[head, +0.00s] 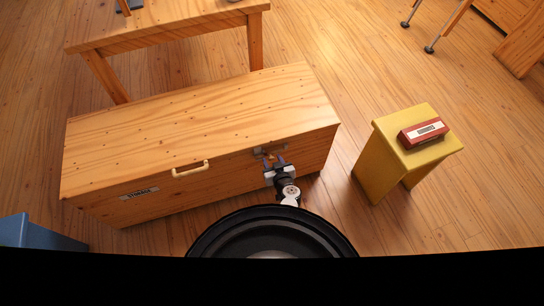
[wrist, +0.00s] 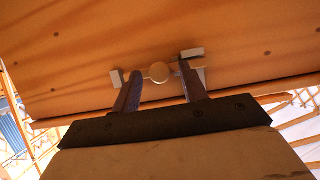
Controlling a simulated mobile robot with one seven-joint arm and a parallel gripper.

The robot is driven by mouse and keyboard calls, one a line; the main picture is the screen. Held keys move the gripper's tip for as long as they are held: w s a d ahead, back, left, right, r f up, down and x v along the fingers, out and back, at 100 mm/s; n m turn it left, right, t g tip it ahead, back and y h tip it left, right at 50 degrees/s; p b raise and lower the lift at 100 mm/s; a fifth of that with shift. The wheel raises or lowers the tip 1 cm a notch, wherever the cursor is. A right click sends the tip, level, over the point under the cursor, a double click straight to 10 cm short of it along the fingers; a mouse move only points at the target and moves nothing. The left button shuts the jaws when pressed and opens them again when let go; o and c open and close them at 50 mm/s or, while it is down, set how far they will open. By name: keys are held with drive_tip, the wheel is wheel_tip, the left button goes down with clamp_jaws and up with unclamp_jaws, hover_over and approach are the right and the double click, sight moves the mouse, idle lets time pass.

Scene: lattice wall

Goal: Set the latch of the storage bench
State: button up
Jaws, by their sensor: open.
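The storage bench (head: 200,135) is a long wooden chest with a closed lid, a pale handle (head: 190,169) and a STORAGE label (head: 139,193) on its front. The latch (head: 270,152) sits high on the front, right of the handle. In the wrist view the latch shows a round knob (wrist: 159,73) on a thin bar between two pale metal pieces (wrist: 192,53). My gripper (head: 274,160) is at the latch. In the wrist view its open fingers (wrist: 159,80) stand either side of the knob, with gaps visible. Fingertip depth against the knob is unclear.
A yellow stool (head: 379,158) with a red box (head: 423,133) on it stands right of the bench. A wooden table (head: 170,32) stands behind the bench. A blue object (head: 38,235) is at the lower left. Floor between bench and stool is clear.

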clamp_jaws()
drive_tip(key=shift+w+d+r+b, duration=0.1)
drive_tip(key=shift+w+d+b, duration=0.15)
drive_tip(key=shift+d+b, duration=0.4)
drive_tip(key=shift+w+d+f+b, duration=0.1)
drive_tip(key=shift+w+d+b, duration=0.15)
drive_tip(key=shift+d, duration=0.7)
drive_tip(key=shift+w+d+r+b, duration=0.1)
drive_tip(key=shift+w+d+b, duration=0.25)
drive_tip(key=shift+d, duration=0.45)
unclamp_jaws()
drive_tip(key=shift+s, duration=0.15)
